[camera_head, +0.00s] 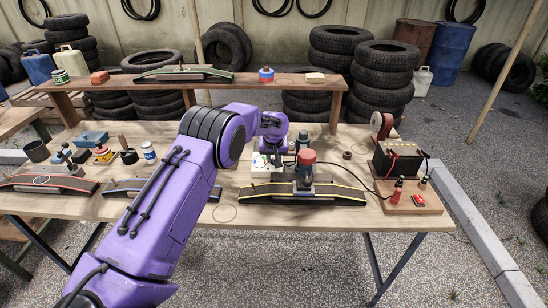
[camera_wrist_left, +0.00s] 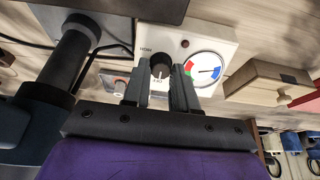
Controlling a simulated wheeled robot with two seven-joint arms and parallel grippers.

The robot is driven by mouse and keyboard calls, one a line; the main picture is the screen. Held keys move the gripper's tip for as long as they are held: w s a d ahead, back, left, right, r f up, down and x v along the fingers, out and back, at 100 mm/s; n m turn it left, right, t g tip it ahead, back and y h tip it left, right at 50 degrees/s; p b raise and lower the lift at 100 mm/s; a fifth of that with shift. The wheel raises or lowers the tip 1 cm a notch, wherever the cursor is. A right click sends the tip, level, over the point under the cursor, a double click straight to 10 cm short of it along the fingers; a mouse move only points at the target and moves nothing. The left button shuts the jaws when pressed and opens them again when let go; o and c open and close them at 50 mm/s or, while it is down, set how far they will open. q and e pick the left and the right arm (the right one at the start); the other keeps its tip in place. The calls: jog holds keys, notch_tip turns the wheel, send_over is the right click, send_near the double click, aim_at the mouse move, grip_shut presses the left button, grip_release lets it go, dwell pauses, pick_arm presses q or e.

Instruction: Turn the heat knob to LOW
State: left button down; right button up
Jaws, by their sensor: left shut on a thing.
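In the left wrist view, a white control box (camera_wrist_left: 148,38) has a round black heat knob (camera_wrist_left: 160,64) on its face. My left gripper (camera_wrist_left: 160,82) is shut on the knob, with one dark finger on each side of it. The lettering around the knob is small and partly covered, so I cannot tell its setting. A round dial (camera_wrist_left: 206,70) with coloured sectors and a needle sits right of the knob. In the head view my left gripper (camera_head: 272,150) covers much of the box (camera_head: 260,177), and the knob is hidden. My right gripper is not in view.
A black unit with cables (camera_head: 397,160) and a red-switch board (camera_head: 412,200) are farther right. A raised wooden shelf (camera_head: 285,87) runs behind.

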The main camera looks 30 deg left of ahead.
pick_arm(q)
jog(key=shift+m+p, duration=0.4)
jog(key=shift+m, duration=0.7)
jog(key=m, duration=0.2)
jog(key=shift+d+m+p, duration=0.1)
jog(key=shift+m+p, duration=0.2)
jog(key=m, duration=0.3)
jog(key=shift+d+m, duration=0.1)
jog(key=shift+m, duration=0.2)
jog(key=shift+d+m+p, duration=0.1)
jog(key=shift+m+p, duration=0.2)
jog(key=shift+m, duration=1.2)
jog(key=c, duration=0.9)
grip_release()
jog(key=shift+f, duration=0.1)
jog(key=shift+c, duration=0.2)
